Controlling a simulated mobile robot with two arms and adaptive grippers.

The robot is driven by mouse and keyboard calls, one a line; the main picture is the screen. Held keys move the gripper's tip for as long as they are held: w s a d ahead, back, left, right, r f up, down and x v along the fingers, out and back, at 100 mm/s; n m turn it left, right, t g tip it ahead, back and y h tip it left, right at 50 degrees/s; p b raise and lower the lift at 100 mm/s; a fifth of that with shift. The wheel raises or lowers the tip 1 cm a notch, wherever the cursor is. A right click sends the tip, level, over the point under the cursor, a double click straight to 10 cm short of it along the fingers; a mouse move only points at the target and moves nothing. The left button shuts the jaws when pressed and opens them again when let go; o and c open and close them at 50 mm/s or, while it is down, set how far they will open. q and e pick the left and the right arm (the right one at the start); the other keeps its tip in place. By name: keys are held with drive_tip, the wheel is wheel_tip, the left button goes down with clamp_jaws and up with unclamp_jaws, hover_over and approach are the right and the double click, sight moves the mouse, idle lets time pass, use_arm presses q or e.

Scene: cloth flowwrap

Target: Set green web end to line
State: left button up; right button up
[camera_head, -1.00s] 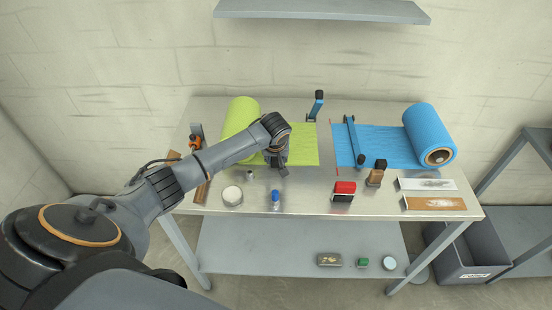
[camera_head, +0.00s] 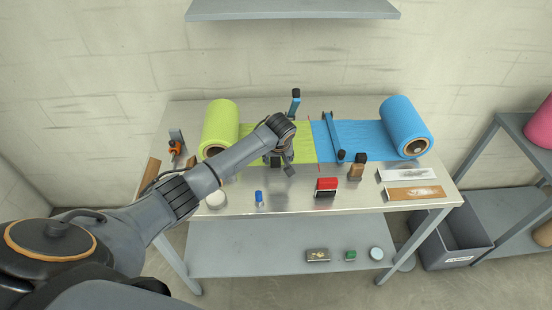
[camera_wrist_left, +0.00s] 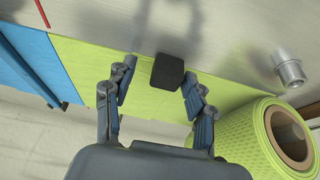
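The green web (camera_head: 306,148) runs right from the green roll (camera_head: 219,122). Its free end lies along the red line (camera_head: 309,117), beside the blue web (camera_head: 372,138); any small gap or overlap is too fine to tell. The wrist view shows the green web (camera_wrist_left: 100,68), the roll (camera_wrist_left: 252,135), the red line (camera_wrist_left: 42,14) and the blue web (camera_wrist_left: 25,60). My left gripper (camera_head: 284,164) is low over the green web. Its fingers (camera_wrist_left: 158,68) are spread on either side of a black block (camera_wrist_left: 168,72), with a gap at the left finger. My right gripper is out of view.
A blue bar (camera_head: 334,135) lies across the blue web; another blue bar (camera_head: 294,103) stands raised behind. A blue roll (camera_head: 402,125) sits right.

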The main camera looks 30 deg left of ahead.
use_arm(q)
drive_tip(key=shift+s+a+r, duration=0.1)
drive_tip(key=shift+r, duration=0.05)
drive_tip(key=v, duration=1.1)
drive_tip(key=shift+d+r, duration=0.2)
drive_tip(key=shift+r, duration=0.1)
